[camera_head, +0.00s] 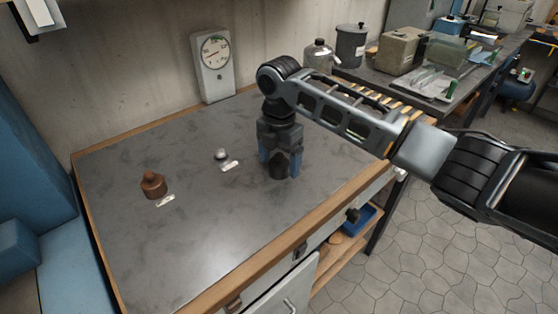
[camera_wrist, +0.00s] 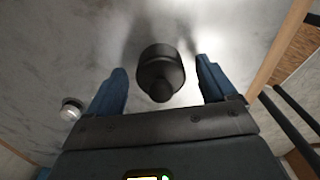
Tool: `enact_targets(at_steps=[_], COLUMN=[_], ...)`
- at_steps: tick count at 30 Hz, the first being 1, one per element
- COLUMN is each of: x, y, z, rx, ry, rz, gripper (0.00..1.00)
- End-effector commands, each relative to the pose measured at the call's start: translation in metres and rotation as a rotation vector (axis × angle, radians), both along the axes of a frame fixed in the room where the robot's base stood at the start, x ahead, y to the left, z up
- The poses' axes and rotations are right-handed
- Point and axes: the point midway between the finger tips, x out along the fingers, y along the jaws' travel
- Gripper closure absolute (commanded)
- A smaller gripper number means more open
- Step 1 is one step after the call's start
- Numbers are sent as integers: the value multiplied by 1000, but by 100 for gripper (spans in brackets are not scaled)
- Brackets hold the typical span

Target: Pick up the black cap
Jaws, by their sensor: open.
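The black cap (camera_wrist: 160,72) stands on the grey tabletop. In the wrist view it sits between and slightly beyond the two blue fingers of my gripper (camera_wrist: 162,85), with a gap on each side. In the head view my gripper (camera_head: 280,172) points down over the black cap (camera_head: 279,172), which shows between the fingers and is partly hidden. My gripper is open and holds nothing.
On the table (camera_head: 215,262) a silver cap (camera_head: 221,154) and a brown cap (camera_head: 152,185) stand to the left, each beside a small label. A dial gauge (camera_head: 214,62) stands at the back by the wall. The table's front is clear.

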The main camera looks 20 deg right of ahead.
Motion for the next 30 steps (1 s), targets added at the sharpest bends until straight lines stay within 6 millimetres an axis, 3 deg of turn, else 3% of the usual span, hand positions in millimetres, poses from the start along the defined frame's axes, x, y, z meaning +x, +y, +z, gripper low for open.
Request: enact_targets(at_steps=[10, 27, 30], x=[0, 0, 0], y=[0, 0, 0], z=[-10, -9, -9], rx=[0, 0, 0], ry=[0, 0, 0], rz=[0, 0, 0], gripper=[15, 70, 73])
